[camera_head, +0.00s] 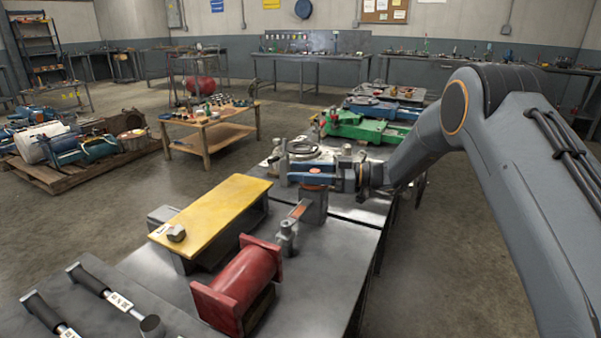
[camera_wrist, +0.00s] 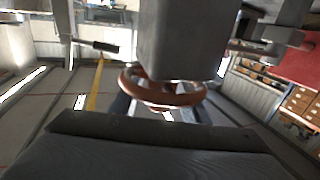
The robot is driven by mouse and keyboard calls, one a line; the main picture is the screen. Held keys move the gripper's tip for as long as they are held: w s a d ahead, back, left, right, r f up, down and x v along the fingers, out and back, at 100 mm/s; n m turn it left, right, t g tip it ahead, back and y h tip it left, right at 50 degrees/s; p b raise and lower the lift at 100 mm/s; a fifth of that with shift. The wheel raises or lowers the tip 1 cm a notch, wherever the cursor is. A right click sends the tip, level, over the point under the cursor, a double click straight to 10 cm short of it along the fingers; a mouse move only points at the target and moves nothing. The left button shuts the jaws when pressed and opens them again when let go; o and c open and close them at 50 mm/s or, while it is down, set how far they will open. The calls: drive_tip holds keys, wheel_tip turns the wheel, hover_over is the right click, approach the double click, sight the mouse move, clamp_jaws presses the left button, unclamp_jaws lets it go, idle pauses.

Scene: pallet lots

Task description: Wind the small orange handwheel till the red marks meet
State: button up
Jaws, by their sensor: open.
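The small orange handwheel (camera_head: 316,171) shows as a small orange patch at my gripper, above a grey post-like body (camera_head: 314,206) on the metal bench. In the wrist view its orange-brown rim (camera_wrist: 165,98) is seen nearly edge-on, partly hidden by a large grey block. My gripper (camera_head: 311,177) is open at the wheel, with its blue fingers close around or beside it. I cannot tell whether they touch the rim. An orange bar (camera_head: 300,209) sticks out of the grey body's left side. The red marks cannot be made out in either view.
A yellow-topped block (camera_head: 215,213) and a red flanged cylinder (camera_head: 240,283) stand on the bench near the grey body. A grey fitting (camera_head: 287,237) is close in front. A wooden table (camera_head: 210,128) and green machinery (camera_head: 362,127) stand farther back. Floor at the right is clear.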

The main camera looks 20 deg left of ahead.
sight(312, 170)
drive_tip(key=shift+c, duration=0.2)
drive_tip(key=c, duration=1)
drive_tip(key=shift+a+m+t+p, duration=0.1)
drive_tip(key=shift+m+t+p, duration=0.2)
drive_tip(key=shift+m+t, duration=0.1)
drive_tip(key=m+t, duration=0.1)
drive_tip(key=t+p, duration=0.1)
drive_tip(key=shift+w+r+m+t+y, duration=0.1)
drive_tip(key=shift+w+m+t+y, duration=0.2)
drive_tip(key=shift+m+t, duration=0.1)
drive_tip(key=m+t, duration=0.1)
drive_tip(key=t, duration=0.1)
drive_tip(key=w+m+t+p, duration=0.1)
drive_tip(key=t, duration=0.1)
drive_tip(key=shift+m, duration=0.3)
drive_tip(key=m+t, duration=0.1)
drive_tip(key=t, duration=0.1)
drive_tip(key=m+t+h, duration=0.1)
drive_tip(key=t, duration=0.1)
drive_tip(key=shift+w, duration=0.35)
drive_tip(key=shift+w+d+m+t+h, duration=0.15)
drive_tip(key=shift+w+m+t+h, duration=0.05)
drive_tip(key=shift+m+t+h, duration=0.45)
drive_tip(key=shift+w+d+m+t+h, duration=0.15)
drive_tip(key=shift+m+t+h, duration=0.35)
drive_tip(key=shift+t, duration=0.4)
drive_tip(key=shift+w+d+m+t+h, duration=0.1)
drive_tip(key=shift+w+m+t+h, duration=0.1)
drive_tip(key=shift+m+t+h, duration=0.4)
drive_tip(key=shift+m+t, duration=0.25)
